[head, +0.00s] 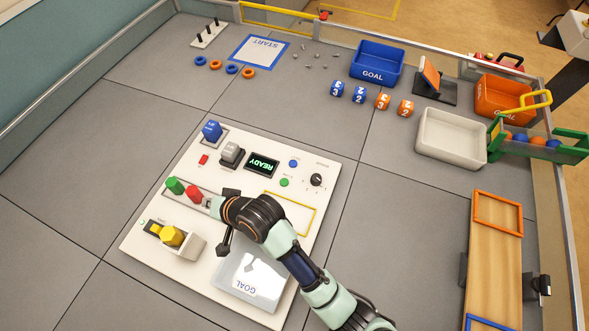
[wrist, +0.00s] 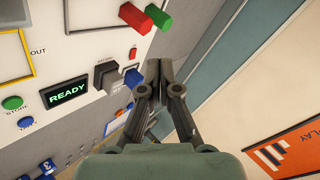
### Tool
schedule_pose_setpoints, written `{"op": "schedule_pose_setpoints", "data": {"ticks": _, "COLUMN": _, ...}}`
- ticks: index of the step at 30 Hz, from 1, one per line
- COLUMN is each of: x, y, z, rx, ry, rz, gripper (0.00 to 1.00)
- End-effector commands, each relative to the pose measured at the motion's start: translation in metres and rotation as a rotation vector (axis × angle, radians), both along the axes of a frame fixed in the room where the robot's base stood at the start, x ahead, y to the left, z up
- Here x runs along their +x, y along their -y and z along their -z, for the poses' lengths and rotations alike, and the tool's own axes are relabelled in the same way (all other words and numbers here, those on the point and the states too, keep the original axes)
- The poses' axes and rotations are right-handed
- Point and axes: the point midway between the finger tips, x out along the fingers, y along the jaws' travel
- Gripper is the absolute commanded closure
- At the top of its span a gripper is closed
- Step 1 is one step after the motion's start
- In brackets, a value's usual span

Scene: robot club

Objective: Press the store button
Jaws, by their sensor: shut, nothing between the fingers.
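The console panel (head: 222,134) lies on the grey floor. Its green button (head: 284,182) and blue button (head: 293,163) sit beside the lit READY display (head: 262,165). In the wrist view, the green button (wrist: 12,103) and blue button (wrist: 26,122) are at the left edge. The STORE label is between them, just below the green one. My gripper (wrist: 158,72) is shut and empty, to the right of the buttons in the wrist view. In the head view its wrist is over the panel near the red handle (head: 194,193); the fingertips are not clear there.
A grey rocker switch (head: 232,153), green handle (head: 174,185), blue knob (head: 212,131), yellow knob (head: 171,236) and black dial (head: 316,180) stand up from the panel. Numbered cubes (head: 359,94) and bins (head: 376,63) are behind.

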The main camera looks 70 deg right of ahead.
Motion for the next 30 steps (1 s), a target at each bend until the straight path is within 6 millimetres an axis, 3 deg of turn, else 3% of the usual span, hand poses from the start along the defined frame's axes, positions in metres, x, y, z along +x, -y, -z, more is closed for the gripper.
{"op": "schedule_pose_setpoints", "data": {"ticks": 1, "x": -0.007, "y": 0.029, "z": -0.001, "rx": 0.099, "ry": -0.002, "rz": 0.105, "gripper": 1.00}}
{"op": "schedule_pose_setpoints", "data": {"ticks": 6, "x": -0.044, "y": 0.114, "z": 0.031, "rx": 0.471, "ry": 0.047, "rz": 0.488, "gripper": 1.00}}
{"op": "schedule_pose_setpoints", "data": {"ticks": 9, "x": -0.073, "y": 0.154, "z": 0.049, "rx": 0.664, "ry": 0.093, "rz": 0.701, "gripper": 1.00}}
{"op": "schedule_pose_setpoints", "data": {"ticks": 12, "x": -0.099, "y": 0.182, "z": 0.064, "rx": 0.816, "ry": 0.140, "rz": 0.870, "gripper": 1.00}}
{"op": "schedule_pose_setpoints", "data": {"ticks": 18, "x": -0.127, "y": 0.206, "z": 0.081, "rx": 0.964, "ry": 0.196, "rz": 1.039, "gripper": 1.00}}
{"op": "schedule_pose_setpoints", "data": {"ticks": 30, "x": -0.129, "y": 0.206, "z": 0.085, "rx": 0.974, "ry": 0.200, "rz": 1.049, "gripper": 1.00}}
